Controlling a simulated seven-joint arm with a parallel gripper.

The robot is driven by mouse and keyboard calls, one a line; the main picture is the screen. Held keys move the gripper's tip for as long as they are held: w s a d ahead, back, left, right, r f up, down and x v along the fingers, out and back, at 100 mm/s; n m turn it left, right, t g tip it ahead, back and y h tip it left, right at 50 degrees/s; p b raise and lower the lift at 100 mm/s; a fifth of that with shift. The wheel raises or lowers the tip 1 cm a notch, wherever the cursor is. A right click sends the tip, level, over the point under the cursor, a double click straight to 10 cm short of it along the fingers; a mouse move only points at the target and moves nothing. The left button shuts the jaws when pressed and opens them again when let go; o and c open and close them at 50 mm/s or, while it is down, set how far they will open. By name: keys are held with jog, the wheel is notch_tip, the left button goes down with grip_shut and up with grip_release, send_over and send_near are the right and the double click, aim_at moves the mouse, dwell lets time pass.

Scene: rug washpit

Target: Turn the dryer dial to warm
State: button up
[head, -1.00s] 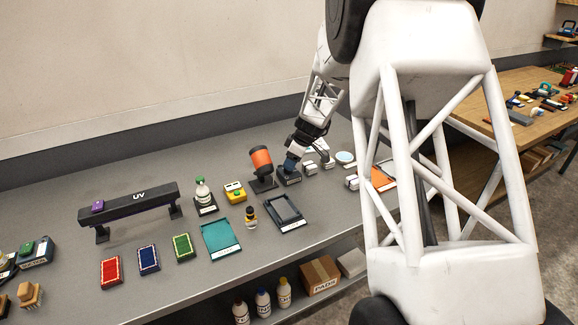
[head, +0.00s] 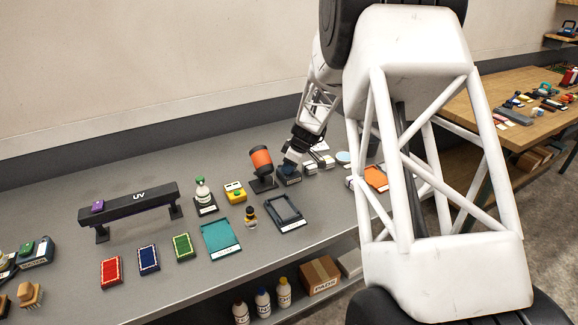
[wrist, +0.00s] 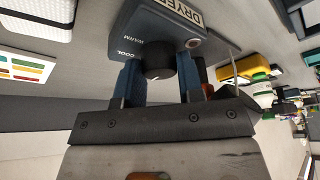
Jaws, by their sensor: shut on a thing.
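The blue dryer control box (wrist: 165,25) fills the top of the wrist view, with a white DRYER label and the words COOL and WARM beside its dial. The black dial (wrist: 159,64) sits between the two blue fingers of my gripper (wrist: 160,80), which are shut on it. A small white mark shows on the dial's near side; I cannot tell which setting it points to. In the head view my gripper (head: 291,164) is down at the box (head: 289,178), and the dial is hidden there. The orange dryer (head: 262,160) stands on its black mount just left of the box.
A black tray (head: 285,213) lies in front of the box, and a teal tray (head: 221,239) left of it. A yellow device (head: 235,192) and a white bottle (head: 202,191) stand further left. Small white items (head: 319,160) lie close to the right of my gripper.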

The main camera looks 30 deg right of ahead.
jog(key=shift+m, duration=0.4)
jog(key=shift+m+t+h, duration=0.3)
jog(key=shift+m+h, duration=0.2)
jog(key=shift+m, duration=0.7)
jog(key=m, duration=0.2)
jog(key=m+h, duration=0.1)
jog(key=m, duration=0.1)
jog(key=shift+a+t+h, duration=0.1)
jog(key=shift+t+h, duration=0.2)
jog(key=shift+s+m+h, duration=0.1)
jog(key=shift+m+h, duration=0.45)
jog(key=shift+m, duration=1)
jog(key=shift+m+h, duration=0.55)
jog(key=shift+m, duration=1)
jog(key=shift+a+f+m, duration=0.1)
jog(key=shift+m, duration=0.2)
jog(key=o, duration=0.9)
jog(key=v, duration=0.8)
